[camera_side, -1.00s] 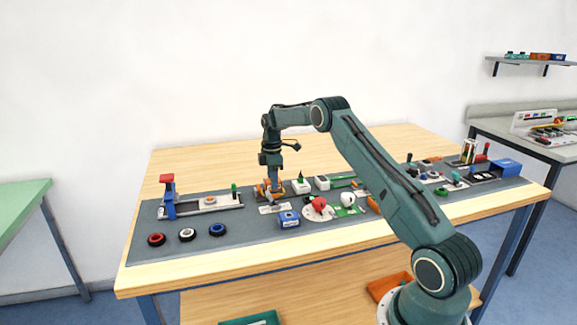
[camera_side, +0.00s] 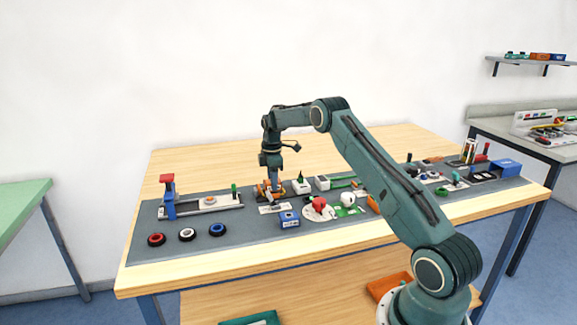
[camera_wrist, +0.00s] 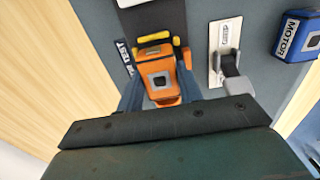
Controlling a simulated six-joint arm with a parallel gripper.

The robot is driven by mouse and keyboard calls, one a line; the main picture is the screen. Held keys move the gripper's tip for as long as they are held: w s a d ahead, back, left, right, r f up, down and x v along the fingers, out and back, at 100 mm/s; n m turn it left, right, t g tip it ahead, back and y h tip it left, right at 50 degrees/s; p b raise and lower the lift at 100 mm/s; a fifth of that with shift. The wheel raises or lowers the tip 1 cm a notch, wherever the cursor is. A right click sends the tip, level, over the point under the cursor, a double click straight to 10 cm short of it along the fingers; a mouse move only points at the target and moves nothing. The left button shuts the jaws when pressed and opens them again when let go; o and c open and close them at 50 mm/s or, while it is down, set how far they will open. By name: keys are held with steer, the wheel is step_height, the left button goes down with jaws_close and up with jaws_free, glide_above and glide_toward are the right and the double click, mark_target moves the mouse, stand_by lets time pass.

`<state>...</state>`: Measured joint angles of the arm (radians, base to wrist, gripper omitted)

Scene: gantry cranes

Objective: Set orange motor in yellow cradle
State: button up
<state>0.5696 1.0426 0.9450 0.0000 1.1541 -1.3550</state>
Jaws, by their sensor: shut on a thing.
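The orange motor (camera_wrist: 158,78) sits between the two blue-grey fingers of my gripper (camera_wrist: 160,92) in the wrist view, and the gripper is shut on it. Yellow pieces (camera_wrist: 155,37), apparently parts of the yellow cradle, show at the motor's far end and beside it. Much of the cradle is hidden by the motor, so I cannot tell whether the motor is fully seated. In the side view my gripper (camera_side: 273,185) points down at the mat, with small orange and yellow parts at its tip.
A blue motor box (camera_side: 289,218) stands in front of my gripper; it also shows in the wrist view (camera_wrist: 297,38). A white plate with a grey clamp (camera_wrist: 228,62) is beside the orange motor. Red, white and blue rings lie at the left of the grey mat (camera_side: 150,258).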

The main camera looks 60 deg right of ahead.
steer(key=shift+f, duration=0.6)
stand_by(0.9)
steer(key=o, duration=1)
steer(key=shift+a, duration=0.1)
steer(key=shift+r, duration=3.5)
steer(key=shift+r, duration=0.15)
